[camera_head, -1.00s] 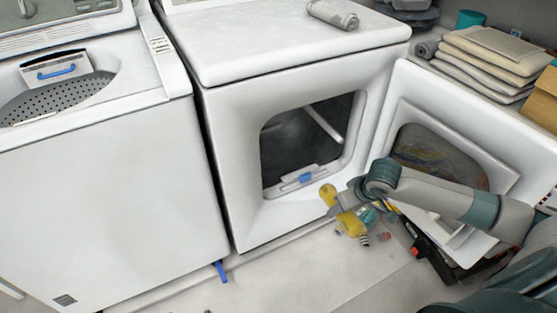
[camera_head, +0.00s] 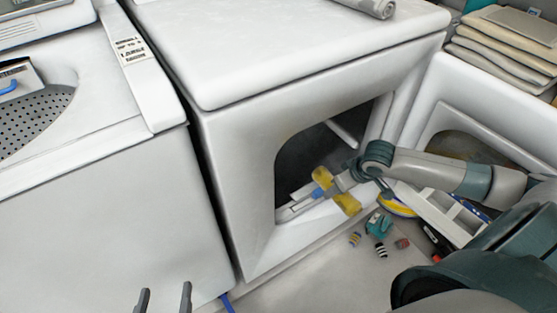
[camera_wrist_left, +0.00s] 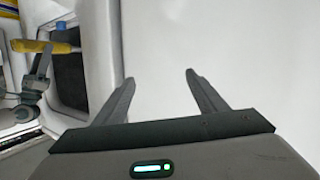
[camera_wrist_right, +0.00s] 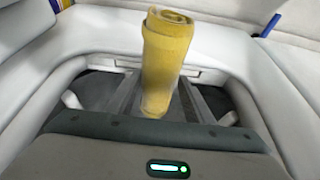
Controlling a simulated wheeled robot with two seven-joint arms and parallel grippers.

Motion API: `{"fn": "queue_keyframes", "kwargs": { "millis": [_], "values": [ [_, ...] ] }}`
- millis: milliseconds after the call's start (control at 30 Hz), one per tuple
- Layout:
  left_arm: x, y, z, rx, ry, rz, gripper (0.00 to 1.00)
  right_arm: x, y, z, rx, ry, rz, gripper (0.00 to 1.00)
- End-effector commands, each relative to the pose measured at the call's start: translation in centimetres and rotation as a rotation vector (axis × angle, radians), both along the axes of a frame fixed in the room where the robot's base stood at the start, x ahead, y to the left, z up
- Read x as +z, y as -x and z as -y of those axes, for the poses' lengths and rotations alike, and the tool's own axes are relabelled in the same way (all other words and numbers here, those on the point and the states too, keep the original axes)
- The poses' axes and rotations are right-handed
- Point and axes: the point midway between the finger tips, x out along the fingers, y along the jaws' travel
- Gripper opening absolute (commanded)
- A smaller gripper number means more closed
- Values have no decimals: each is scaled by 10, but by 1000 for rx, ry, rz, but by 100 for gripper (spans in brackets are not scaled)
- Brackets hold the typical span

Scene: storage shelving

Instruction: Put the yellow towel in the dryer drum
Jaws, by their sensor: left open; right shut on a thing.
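The yellow towel (camera_head: 347,204) is rolled up and held by my right gripper (camera_head: 335,187) at the lower edge of the dryer's opening. It stands upright between the fingers in the right wrist view (camera_wrist_right: 166,60), and its yellow roll also shows in the left wrist view (camera_wrist_left: 40,46). The dryer drum (camera_head: 305,150) is a dark hollow behind the square opening, partly hidden by the towel and gripper. My left gripper (camera_head: 165,298) is open and empty in front of the white washer; its spread fingers show in the left wrist view (camera_wrist_left: 160,95).
The dryer door (camera_head: 425,95) is swung open to the right, beside my right arm. Small bottles and coloured items (camera_head: 378,225) lie on the floor below the opening. Folded towels (camera_head: 505,45) are stacked at the upper right. A grey roll (camera_head: 370,8) lies on the dryer top.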

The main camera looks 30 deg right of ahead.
Motion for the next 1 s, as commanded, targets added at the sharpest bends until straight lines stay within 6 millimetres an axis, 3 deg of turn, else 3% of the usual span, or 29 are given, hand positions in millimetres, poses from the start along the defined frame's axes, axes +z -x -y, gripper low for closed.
{"fn": "queue_keyframes", "kwargs": {
  "millis": [633, 1000],
  "values": [
    [2, 0, 1, 0, 5, 15, 65, -1, -6, 0, 0, 0, 2, 19],
    [31, -4, 9, 2, 53, 176, 65, -1, -57, -5, -1, -2, 5, 19]
  ]
}}
